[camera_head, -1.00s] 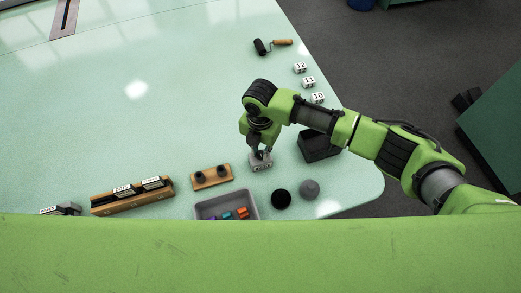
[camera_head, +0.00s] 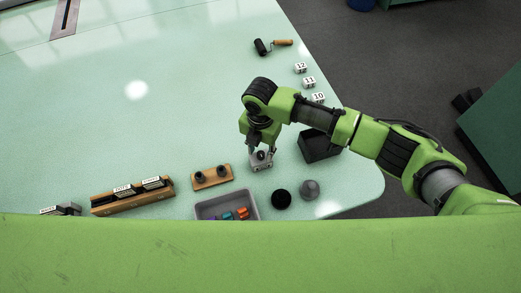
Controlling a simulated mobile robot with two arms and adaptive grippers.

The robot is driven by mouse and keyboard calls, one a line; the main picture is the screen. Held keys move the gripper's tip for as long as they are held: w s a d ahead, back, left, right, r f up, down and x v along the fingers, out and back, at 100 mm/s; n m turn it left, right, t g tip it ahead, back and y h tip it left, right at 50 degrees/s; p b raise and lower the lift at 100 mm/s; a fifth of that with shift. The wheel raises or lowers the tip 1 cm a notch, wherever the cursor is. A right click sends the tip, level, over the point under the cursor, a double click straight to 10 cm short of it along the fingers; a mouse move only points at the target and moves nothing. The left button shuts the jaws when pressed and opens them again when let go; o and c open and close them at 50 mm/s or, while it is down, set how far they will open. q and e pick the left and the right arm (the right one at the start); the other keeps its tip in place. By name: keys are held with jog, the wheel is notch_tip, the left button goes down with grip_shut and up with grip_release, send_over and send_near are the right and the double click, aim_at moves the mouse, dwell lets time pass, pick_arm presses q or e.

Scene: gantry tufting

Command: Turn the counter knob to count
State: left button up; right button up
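The counter (camera_head: 261,165) is a small grey box standing on the pale green table, right of the wooden block with two dark knobs. A dark round part that looks like its knob shows at its top, between my fingers. My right gripper (camera_head: 261,154) points down over the counter, with its fingertips at the knob. The fingers look slightly apart, but the view is too small to tell whether they grip the knob. My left gripper is not in view.
A grey tray (camera_head: 227,205) with coloured pieces, a black disc (camera_head: 281,198) and a grey ball (camera_head: 309,189) lie nearby. A black box (camera_head: 318,147) stands to the right. Numbered white blocks (camera_head: 309,82) line the right edge. The table's middle is clear.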

aim_at(261, 154)
notch_tip(261, 154, up, 11)
jog(key=shift+r, duration=0.2)
dwell(0.6)
